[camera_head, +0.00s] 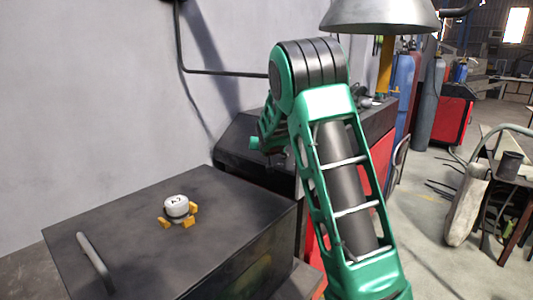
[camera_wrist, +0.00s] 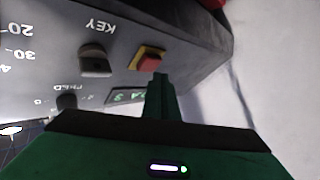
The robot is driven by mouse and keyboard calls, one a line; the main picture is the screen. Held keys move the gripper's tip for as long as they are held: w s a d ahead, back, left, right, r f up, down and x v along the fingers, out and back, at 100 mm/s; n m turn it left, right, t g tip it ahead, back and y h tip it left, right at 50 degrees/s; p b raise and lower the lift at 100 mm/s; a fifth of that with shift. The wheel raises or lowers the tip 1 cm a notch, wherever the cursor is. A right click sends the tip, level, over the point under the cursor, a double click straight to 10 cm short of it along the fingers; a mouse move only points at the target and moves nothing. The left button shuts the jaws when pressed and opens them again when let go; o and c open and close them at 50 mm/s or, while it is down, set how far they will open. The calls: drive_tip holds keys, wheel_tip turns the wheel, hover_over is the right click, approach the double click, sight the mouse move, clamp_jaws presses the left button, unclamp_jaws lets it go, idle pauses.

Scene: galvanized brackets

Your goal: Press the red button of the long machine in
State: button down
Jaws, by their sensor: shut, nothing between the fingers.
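The long machine (camera_head: 237,138) has a dark top and red lower parts, and stands behind my arm in the head view. In the wrist view its grey panel (camera_wrist: 190,45) fills the top left. On the panel is a square red button (camera_wrist: 152,53) with a yellow side. My gripper (camera_wrist: 160,78) is shut and empty, its fingertips just below the button in the picture. I cannot tell whether they touch it. A black knob (camera_wrist: 95,59) under the word KEY sits left of the button. In the head view my arm hides the panel and most of the gripper.
A dark box (camera_head: 130,235) with a handle stands at the front left, bearing a white round part (camera_head: 176,206) among yellow blocks. A metal lamp shade (camera_head: 380,15) hangs above the machine. A grey wall (camera_head: 90,90) runs behind. Gas cylinders (camera_head: 428,100) stand at the right.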

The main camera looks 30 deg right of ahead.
drive_tip(key=shift+d+f, duration=0.15)
drive_tip(key=shift+f, duration=0.1)
drive_tip(key=shift+d+f, duration=0.3)
drive_tip(key=shift+f, duration=0.05)
idle(1.1)
drive_tip(key=shift+r, duration=0.1)
drive_tip(key=shift+s+a+r, duration=0.15)
drive_tip(key=shift+a+r, duration=0.4)
drive_tip(key=shift+r, duration=0.05)
drive_tip(key=a+r, duration=0.1)
drive_tip(key=r, duration=0.1)
drive_tip(key=s+a+r, duration=0.1)
drive_tip(key=a+r, duration=0.1)
idle(0.6)
drive_tip(key=shift+s, duration=0.1)
